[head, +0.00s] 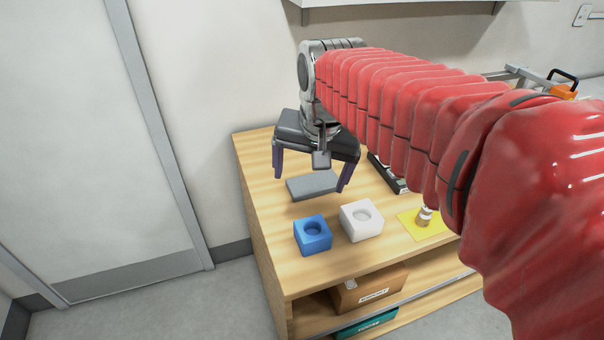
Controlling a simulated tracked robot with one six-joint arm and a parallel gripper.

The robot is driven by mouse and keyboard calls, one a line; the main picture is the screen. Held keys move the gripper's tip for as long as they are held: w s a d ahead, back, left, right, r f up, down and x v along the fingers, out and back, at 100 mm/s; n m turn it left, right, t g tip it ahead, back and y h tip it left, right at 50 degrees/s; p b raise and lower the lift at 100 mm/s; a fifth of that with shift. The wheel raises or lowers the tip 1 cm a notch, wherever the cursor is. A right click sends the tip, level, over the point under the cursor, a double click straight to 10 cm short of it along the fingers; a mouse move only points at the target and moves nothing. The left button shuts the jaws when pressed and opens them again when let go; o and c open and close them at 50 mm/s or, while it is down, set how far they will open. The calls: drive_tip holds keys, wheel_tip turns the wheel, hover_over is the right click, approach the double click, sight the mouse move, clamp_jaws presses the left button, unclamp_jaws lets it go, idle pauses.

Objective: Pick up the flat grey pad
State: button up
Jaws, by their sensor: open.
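The flat grey pad (312,186) lies on the wooden table top (268,222), left of the middle. My gripper (312,182) hangs over it from the far side, with its two dark fingers spread apart and pointing down. One finger is to the left of the pad and the other is near its right end. The gripper is open and holds nothing. Part of the pad's far edge is hidden behind the gripper. I cannot tell how high the fingertips are above the table.
A blue block (312,236) and a white block (361,221), each with a round recess, stand nearer than the pad. A small metal weight (424,217) stands on a yellow mat (411,222). A black item (386,174) lies to the right, partly hidden by my arm.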

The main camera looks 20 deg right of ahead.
drive_tip(key=w+d+f+m+g, duration=0.1)
drive_tip(key=w+d+f+m, duration=0.2)
drive_tip(key=w, duration=0.4)
drive_tip(key=w+d+f+m+g, duration=0.1)
drive_tip(key=w+d+f+m, duration=0.2)
drive_tip(key=w, duration=0.4)
drive_tip(key=w+d+f+m+g, duration=0.1)
drive_tip(key=w+d+f+m, duration=0.2)
drive_tip(key=w, duration=0.4)
drive_tip(key=d+m, duration=0.1)
drive_tip(key=m, duration=0.1)
drive_tip(key=shift+w+d+f+m+g, duration=0.2)
drive_tip(key=shift+w+m+g, duration=0.1)
drive_tip(key=shift+w, duration=0.1)
hover_over(314, 182)
drive_tip(key=shift+f, duration=4.3)
drive_tip(key=shift+w+f, duration=0.1)
drive_tip(key=shift+f, duration=2.5)
drive_tip(key=shift+c, duration=0.4)
